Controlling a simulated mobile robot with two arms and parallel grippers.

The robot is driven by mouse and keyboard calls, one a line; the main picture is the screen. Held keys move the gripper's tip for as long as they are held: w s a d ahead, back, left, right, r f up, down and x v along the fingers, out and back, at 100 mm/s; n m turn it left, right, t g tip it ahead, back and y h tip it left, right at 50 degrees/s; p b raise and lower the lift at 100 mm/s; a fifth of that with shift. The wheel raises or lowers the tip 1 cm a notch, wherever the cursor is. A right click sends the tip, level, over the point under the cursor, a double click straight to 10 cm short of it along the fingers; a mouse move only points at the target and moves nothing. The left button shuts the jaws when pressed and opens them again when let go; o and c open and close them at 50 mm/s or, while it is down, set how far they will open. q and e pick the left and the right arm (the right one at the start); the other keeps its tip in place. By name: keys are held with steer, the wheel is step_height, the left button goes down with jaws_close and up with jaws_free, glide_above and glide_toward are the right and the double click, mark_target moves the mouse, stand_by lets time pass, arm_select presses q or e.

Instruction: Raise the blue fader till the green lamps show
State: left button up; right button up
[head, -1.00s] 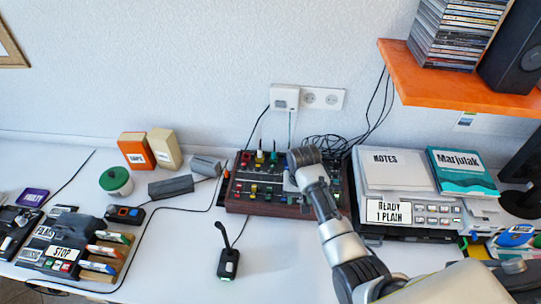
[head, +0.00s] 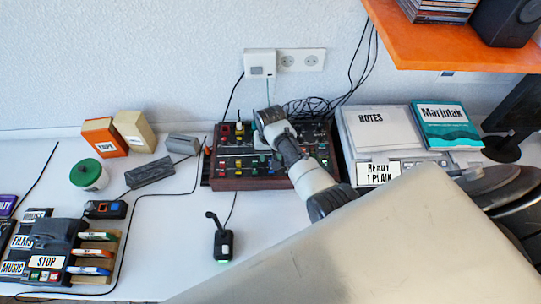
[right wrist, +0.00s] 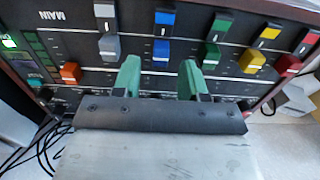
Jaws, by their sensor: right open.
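The mixer desk (head: 232,183) stands on the table against the wall, under my right arm. In the right wrist view, the blue fader cap (right wrist: 162,50) lies between the two green fingertips of my right gripper (right wrist: 160,70). The gripper is open, with a finger to either side of the cap; I cannot tell whether either touches it. A column of lamps (right wrist: 36,55) at the left of the panel looks dark green and unlit. A bright green light (right wrist: 9,41) shows at the far left edge. My left gripper is not in view.
Grey (right wrist: 110,46), green (right wrist: 209,56), yellow (right wrist: 251,62) and red (right wrist: 287,66) fader caps flank the blue one. An orange cap (right wrist: 70,72) sits at the left. Notes (head: 378,130) lie right of the mixer; cables run behind it.

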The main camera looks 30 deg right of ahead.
steer(key=shift+f, duration=0.65)
steer(key=shift+c, duration=0.7)
jaws_close()
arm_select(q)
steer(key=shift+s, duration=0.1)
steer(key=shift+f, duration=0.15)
